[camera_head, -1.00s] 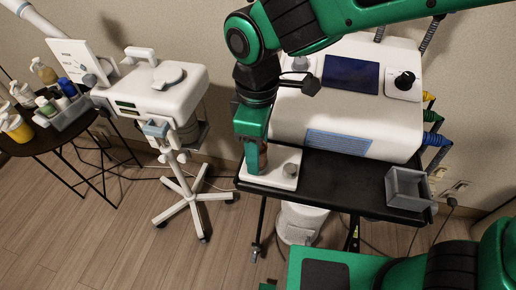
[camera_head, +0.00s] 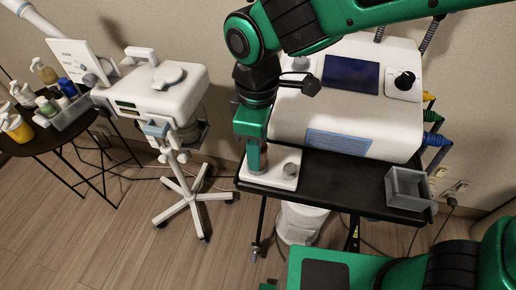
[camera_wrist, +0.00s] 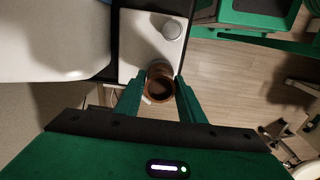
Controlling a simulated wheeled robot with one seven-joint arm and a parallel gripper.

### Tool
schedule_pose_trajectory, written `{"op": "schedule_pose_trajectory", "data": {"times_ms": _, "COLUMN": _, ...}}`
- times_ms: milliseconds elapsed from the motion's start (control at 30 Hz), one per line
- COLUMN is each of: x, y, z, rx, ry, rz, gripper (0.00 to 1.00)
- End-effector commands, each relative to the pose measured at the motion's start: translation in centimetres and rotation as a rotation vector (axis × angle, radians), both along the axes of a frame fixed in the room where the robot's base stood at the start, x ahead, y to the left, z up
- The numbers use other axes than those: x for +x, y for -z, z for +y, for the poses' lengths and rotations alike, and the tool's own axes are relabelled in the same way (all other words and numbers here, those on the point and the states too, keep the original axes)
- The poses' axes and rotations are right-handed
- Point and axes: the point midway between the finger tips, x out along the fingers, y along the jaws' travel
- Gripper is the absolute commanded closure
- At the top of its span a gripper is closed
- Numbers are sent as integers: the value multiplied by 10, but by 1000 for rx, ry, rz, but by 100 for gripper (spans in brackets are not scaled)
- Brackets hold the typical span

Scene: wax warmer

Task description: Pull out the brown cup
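The brown cup (camera_wrist: 159,89) shows in the wrist view as a round, open-topped brown ring between my fingertips. It is at the end of the white base plate (camera_wrist: 139,40) that also carries a round grey knob. My gripper (camera_wrist: 160,82) has one finger on each side of the cup, very close to its wall. I cannot tell whether both fingers press on it. In the head view my gripper (camera_head: 257,162) points down over the left part of the white plate (camera_head: 277,181), and the cup is mostly or wholly hidden behind it.
The plate rests on a black tabletop (camera_head: 345,190) at its front left edge. A large white machine (camera_head: 365,110) stands close behind my gripper. A grey open box (camera_head: 405,188) is at the right. A wheeled white device (camera_head: 165,90) stands to the left.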

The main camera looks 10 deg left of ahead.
Motion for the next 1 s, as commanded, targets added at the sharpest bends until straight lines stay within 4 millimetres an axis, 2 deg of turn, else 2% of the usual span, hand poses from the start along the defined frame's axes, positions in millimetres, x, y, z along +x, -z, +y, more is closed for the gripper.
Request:
{"op": "schedule_pose_trajectory", "data": {"times_ms": 33, "x": 0, "y": 0, "z": 0, "rx": 0, "ry": 0, "rz": 0, "gripper": 77}}
{"op": "schedule_pose_trajectory", "data": {"times_ms": 133, "x": 0, "y": 0, "z": 0, "rx": 0, "ry": 0, "rz": 0, "gripper": 100}}
{"op": "schedule_pose_trajectory", "data": {"times_ms": 167, "x": 0, "y": 0, "z": 0, "rx": 0, "ry": 0, "rz": 0, "gripper": 72}}
{"op": "schedule_pose_trajectory", "data": {"times_ms": 267, "x": 0, "y": 0, "z": 0, "rx": 0, "ry": 0, "rz": 0, "gripper": 96}}
{"op": "schedule_pose_trajectory", "data": {"times_ms": 1000, "x": 0, "y": -6, "z": 0, "rx": 0, "ry": 0, "rz": 0, "gripper": 96}}
